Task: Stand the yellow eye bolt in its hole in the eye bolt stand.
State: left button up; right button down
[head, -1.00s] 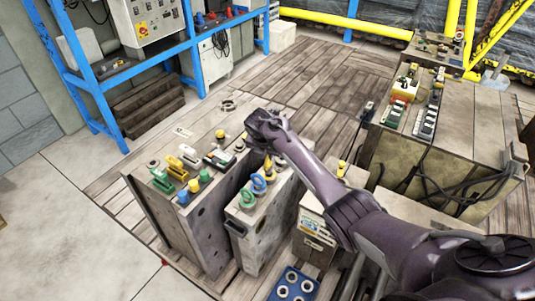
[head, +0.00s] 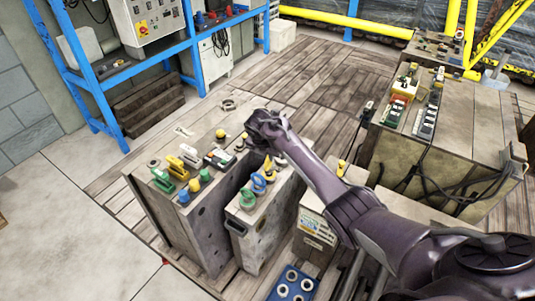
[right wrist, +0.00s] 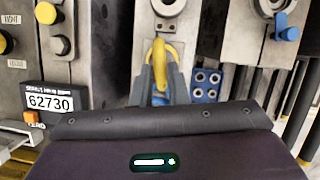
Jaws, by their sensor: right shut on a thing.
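My right gripper (head: 266,150) is over the far end of the eye bolt stand (head: 262,222). In the right wrist view its fingers (right wrist: 161,86) are shut on the yellow eye bolt (right wrist: 160,55), with its loop between them. In the head view the yellow eye bolt (head: 269,171) shows just below the hand. The blue eye bolt (head: 258,184) and the green eye bolt (head: 246,199) stand in line nearer on the stand. The lower end of the yellow bolt is hidden, so I cannot tell whether it is in its hole. My left gripper is not in view.
A wider cabinet (head: 195,235) stands close on the left, with coloured knobs, handles and a counter (right wrist: 50,102) on top. A box (head: 318,222) stands close on the right. A blue block with round holes (head: 292,285) lies in front. Wooden floor is clear behind.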

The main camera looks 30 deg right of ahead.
jog(key=shift+f+b, duration=0.55)
jog(key=shift+f, duration=0.6)
dwell(1.2)
jog(key=c, duration=1.4)
grip_release()
jog(key=shift+o, duration=0.4)
jog(key=shift+f, duration=0.1)
